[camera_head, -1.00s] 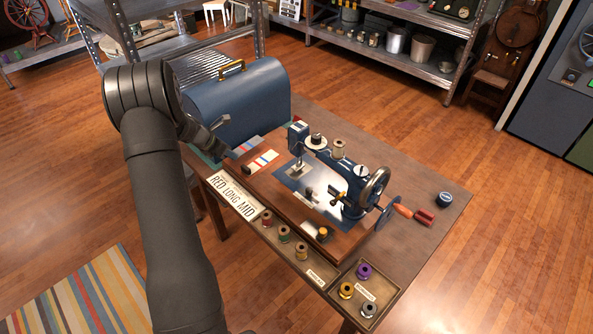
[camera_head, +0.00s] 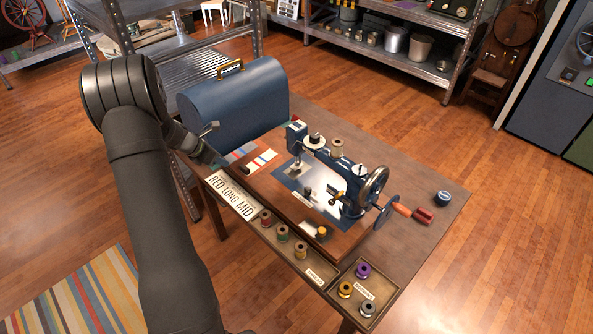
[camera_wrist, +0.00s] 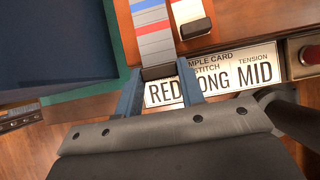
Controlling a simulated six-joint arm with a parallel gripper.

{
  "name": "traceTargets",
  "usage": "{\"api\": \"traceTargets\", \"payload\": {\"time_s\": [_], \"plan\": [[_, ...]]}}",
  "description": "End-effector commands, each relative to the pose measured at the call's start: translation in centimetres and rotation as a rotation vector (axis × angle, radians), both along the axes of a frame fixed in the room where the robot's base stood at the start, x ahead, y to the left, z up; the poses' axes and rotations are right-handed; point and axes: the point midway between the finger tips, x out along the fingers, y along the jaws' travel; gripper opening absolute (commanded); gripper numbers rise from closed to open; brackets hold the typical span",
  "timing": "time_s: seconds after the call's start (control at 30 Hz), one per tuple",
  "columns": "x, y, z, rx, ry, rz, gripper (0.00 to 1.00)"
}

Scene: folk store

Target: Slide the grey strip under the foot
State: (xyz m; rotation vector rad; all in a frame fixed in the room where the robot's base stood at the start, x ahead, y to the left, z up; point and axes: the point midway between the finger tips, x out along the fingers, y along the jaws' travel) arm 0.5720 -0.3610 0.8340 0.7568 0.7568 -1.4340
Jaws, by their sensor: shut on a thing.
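The grey strip (camera_wrist: 157,46), with blue and red bands, runs away from my gripper (camera_wrist: 160,84) in the wrist view. My gripper is shut on its dark near end. In the head view the strip (camera_head: 241,153) lies at the left edge of the wooden machine base, with my gripper (camera_head: 213,158) at its left end. The blue sewing machine (camera_head: 352,180) stands to the right. Its foot (camera_head: 297,168) is on the machine's left end, apart from the strip; the gap beneath it is too small to make out.
A white strip (camera_head: 265,157) with coloured bands and a dark end lies beside the grey one, on its right. A blue domed case (camera_head: 235,105) stands behind. A label plate (camera_head: 232,195) and several thread spools are along the front. The table's right side is mostly clear.

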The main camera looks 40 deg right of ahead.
Motion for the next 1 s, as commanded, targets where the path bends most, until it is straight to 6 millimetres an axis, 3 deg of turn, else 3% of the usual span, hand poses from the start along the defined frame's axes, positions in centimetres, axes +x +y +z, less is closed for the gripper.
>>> {"api": "traceTargets", "payload": {"time_s": [1.0], "plan": [[-10.3,0.0,0.0,0.0,0.0,0.0,0.21]]}}
